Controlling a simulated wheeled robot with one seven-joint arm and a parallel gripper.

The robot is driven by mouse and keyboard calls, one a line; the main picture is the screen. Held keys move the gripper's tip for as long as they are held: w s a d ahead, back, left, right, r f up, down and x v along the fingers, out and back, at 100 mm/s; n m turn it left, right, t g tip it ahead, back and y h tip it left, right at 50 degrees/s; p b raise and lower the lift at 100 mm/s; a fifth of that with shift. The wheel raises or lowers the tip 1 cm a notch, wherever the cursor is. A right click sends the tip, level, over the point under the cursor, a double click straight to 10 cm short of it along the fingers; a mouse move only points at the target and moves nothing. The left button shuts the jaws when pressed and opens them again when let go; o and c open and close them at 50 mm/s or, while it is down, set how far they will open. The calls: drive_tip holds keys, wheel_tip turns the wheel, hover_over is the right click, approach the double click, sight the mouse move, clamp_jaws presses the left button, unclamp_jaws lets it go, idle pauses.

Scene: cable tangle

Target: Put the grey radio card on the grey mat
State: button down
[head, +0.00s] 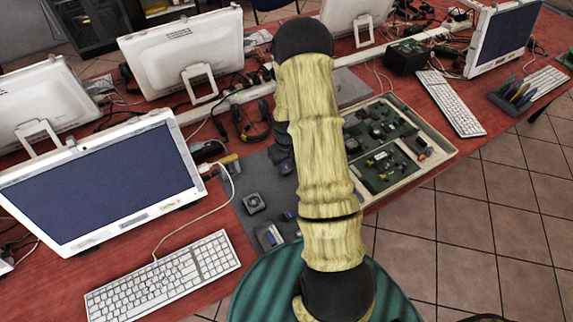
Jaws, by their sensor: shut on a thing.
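The grey mat (240,179) lies on the red table, left of the tray of circuit boards and partly behind my arm. A dark part of my gripper (284,153) shows at the left edge of my arm, over or near the mat's right side. Its fingertips are hidden behind the arm. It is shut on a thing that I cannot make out. I cannot pick out the grey radio card for certain; it may be hidden there. A square black fan (254,203) and a small grey boxy part (269,236) lie on the mat.
A shallow tray (437,160) with green circuit boards stands right of my arm. Bare mat shows between the parts.

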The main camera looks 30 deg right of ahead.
sight(287, 168)
drive_tip(key=shift+f, duration=0.2)
drive_tip(key=shift+f, duration=0.15)
drive_tip(key=c, duration=1.3)
unclamp_jaws()
wheel_tip(287, 168, up, 12)
drive_tip(key=b, duration=0.1)
drive_tip(key=shift+r, duration=0.25)
